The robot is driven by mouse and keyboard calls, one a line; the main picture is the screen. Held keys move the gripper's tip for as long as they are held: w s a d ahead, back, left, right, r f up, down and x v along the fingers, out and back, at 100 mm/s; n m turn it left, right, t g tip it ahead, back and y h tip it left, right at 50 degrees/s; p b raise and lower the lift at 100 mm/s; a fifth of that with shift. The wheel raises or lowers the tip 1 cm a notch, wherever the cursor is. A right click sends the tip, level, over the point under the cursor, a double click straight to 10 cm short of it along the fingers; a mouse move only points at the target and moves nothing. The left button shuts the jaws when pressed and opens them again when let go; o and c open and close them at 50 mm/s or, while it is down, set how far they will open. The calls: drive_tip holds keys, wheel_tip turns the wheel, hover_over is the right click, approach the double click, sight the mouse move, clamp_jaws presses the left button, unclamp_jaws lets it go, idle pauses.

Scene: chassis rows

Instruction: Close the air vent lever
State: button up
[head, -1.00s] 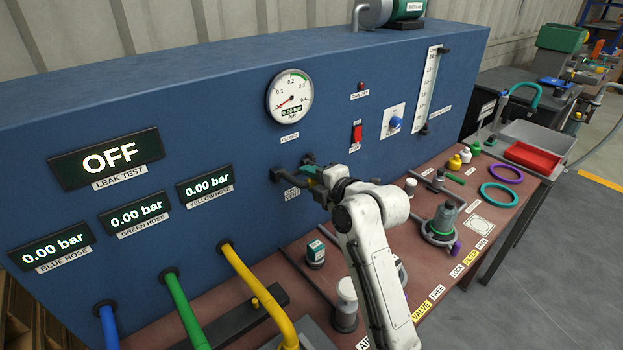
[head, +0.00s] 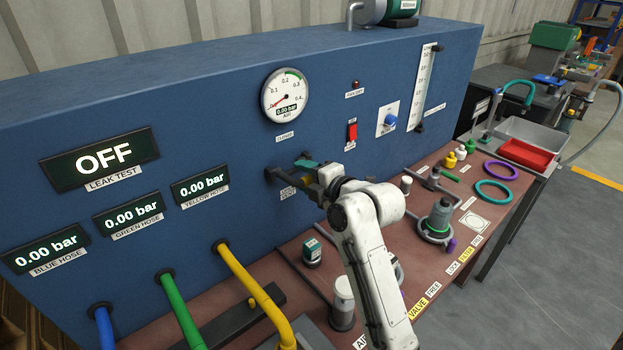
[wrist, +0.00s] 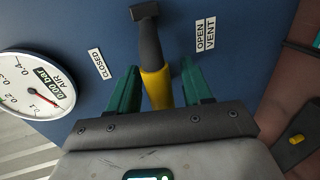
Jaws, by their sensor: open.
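The air vent lever (wrist: 150,45) has a dark grey shaft and a yellow grip. In the wrist view it reaches from its dark pivot at the top down between my fingers. In the head view the lever (head: 284,175) stands at the blue panel, with its grip partly hidden by my gripper. My gripper (wrist: 160,82), with green fingers, is open around the yellow grip. A gap shows on the right; the left finger is closer to the grip. My gripper also shows in the head view (head: 308,172). The CLOSED label (wrist: 101,64) and OPEN VENT label (wrist: 205,35) flank the lever.
The air gauge (head: 286,95) is above the lever on the blue panel (head: 230,120). A red switch (head: 352,132) is to the right. A dark jar (head: 312,252) and a white-topped cylinder (head: 343,295) stand on the bench below my arm.

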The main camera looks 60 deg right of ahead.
drive_tip(key=b+v, duration=0.2)
drive_tip(key=v, duration=0.8)
drive_tip(key=shift+s, duration=0.35)
drive_tip(key=shift+a+r, duration=0.1)
drive_tip(key=shift+r, duration=0.05)
drive_tip(key=shift+c, duration=0.3)
